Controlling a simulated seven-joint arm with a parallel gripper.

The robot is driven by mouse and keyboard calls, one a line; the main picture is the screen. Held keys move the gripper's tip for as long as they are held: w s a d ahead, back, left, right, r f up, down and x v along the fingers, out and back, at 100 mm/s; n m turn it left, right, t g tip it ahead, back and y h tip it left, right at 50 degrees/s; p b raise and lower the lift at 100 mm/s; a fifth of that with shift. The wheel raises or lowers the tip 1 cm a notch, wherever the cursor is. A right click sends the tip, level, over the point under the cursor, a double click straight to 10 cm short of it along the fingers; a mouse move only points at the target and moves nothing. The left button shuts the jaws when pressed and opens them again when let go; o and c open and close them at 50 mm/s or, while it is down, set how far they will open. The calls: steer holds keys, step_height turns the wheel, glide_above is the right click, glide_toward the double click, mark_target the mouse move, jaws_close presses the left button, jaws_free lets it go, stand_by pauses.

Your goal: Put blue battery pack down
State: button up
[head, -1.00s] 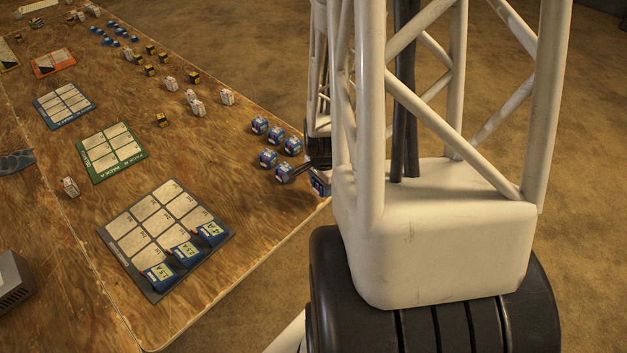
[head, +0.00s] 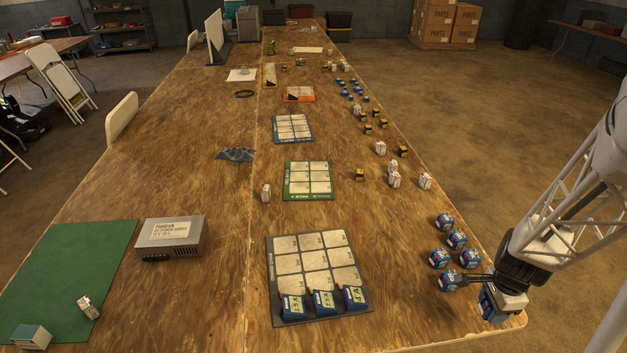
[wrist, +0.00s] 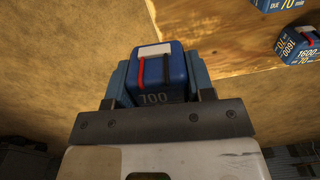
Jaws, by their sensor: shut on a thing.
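My gripper (head: 492,296) is shut on a blue battery pack (wrist: 160,65) at the table's near right edge. In the wrist view, the pack sits between the jaws, with a white label, a red and a black lead, and "700" on it. The pack also shows in the head view (head: 490,309), partly covered by the gripper. Whether it touches the table is unclear. A dark grey mat (head: 273,290) with a grid of pale cells lies left of the gripper. Three blue packs (head: 324,302) fill its front row; the cells behind are bare.
Several small blue-and-white packs (head: 457,239) stand just behind and left of the gripper. Green (head: 287,180), blue (head: 277,128) and orange (head: 298,88) mats lie farther back. A grey box (head: 171,237) and green mat (head: 60,270) are at left. Bare wood separates the grey mat from the packs.

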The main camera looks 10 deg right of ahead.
steer(key=shift+w+a+r, duration=0.3)
steer(key=shift+a+r, duration=0.05)
steer(key=shift+r, duration=0.2)
steer(key=shift+w+a+n, duration=0.3)
steer(key=w+a+n, duration=0.3)
steer(key=a, duration=0.7)
steer(key=w+a+n, duration=0.3)
steer(key=w+a, duration=0.1)
steer(key=a, duration=0.5)
steer(key=w+a+n, duration=0.3)
steer(key=w+a, duration=0.1)
steer(key=a, duration=0.6)
steer(key=shift+w+a, duration=0.15)
steer(key=shift+a, duration=0.15)
steer(key=s+a+n, duration=0.1)
steer(key=a, duration=0.4)
steer(key=s+a+n, duration=0.1)
steer(key=a+n, duration=0.1)
steer(key=a, duration=0.3)
steer(key=s+a+n, duration=0.1)
steer(key=a+n, duration=0.1)
steer(key=a, duration=0.4)
steer(key=s+a+n, duration=0.5)
steer(key=s+a, duration=0.4)
steer(key=a, duration=0.6)
steer(key=shift+s+f, duration=0.1)
steer(key=shift+f, duration=2.4)
